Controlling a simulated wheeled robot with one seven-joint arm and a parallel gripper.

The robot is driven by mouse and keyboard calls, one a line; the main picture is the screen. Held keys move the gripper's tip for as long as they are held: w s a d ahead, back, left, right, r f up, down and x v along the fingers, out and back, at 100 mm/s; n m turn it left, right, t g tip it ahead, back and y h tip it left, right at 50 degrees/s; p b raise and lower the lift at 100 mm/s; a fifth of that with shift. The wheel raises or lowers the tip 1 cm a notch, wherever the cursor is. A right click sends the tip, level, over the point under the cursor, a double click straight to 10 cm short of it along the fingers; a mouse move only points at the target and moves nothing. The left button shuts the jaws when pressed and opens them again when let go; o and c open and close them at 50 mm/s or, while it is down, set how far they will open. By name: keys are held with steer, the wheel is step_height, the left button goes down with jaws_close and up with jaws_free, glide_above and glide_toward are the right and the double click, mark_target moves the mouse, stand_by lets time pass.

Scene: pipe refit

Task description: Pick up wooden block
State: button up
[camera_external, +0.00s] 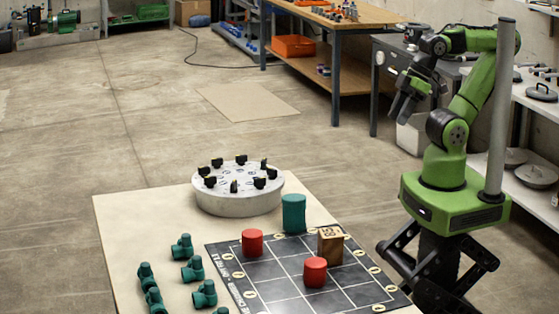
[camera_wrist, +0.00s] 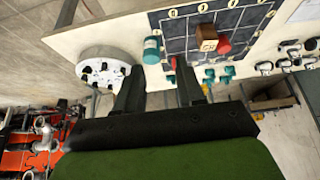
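The wooden block (camera_external: 330,246) is a small brown cube with dark markings on its face. In the wrist view the block (camera_wrist: 207,38) is beyond the fingertips, touching or close beside a red cylinder (camera_wrist: 224,45). My gripper (camera_external: 402,108) is raised well above and away from the table, to the right of the board in the external view. In the wrist view my gripper's two dark fingers (camera_wrist: 160,72) are spread apart with nothing between them.
A teal cylinder (camera_external: 294,214) stands just behind the board. A round white holder (camera_external: 237,196) with several black pieces stands farther back. Several teal pipe fittings (camera_external: 193,269) lie left of the board. A wooden workbench (camera_external: 345,15) and shelves are in the background.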

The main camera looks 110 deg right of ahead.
steer(key=shift+o, duration=0.3)
steer(key=o, duration=0.9)
steer(key=w+a+f+n+g+y+b, duration=0.2)
steer(key=w+f+n, duration=0.2)
steer(key=w, duration=0.4)
steer(key=w+a+f+n+g+y+b, duration=0.1)
steer(key=w+a+f+n+y+b, duration=0.15)
steer(key=w+f+n, duration=0.35)
steer(key=n+y+b, duration=0.3)
steer(key=n+y, duration=0.3)
steer(key=y, duration=0.3)
glide_toward(333, 249)
steer(key=shift+g, duration=0.4)
steer(key=b+x, duration=0.1)
steer(key=x, duration=0.3)
steer(key=b+x, duration=0.1)
steer(key=x, duration=0.4)
steer(key=shift+w, duration=0.25)
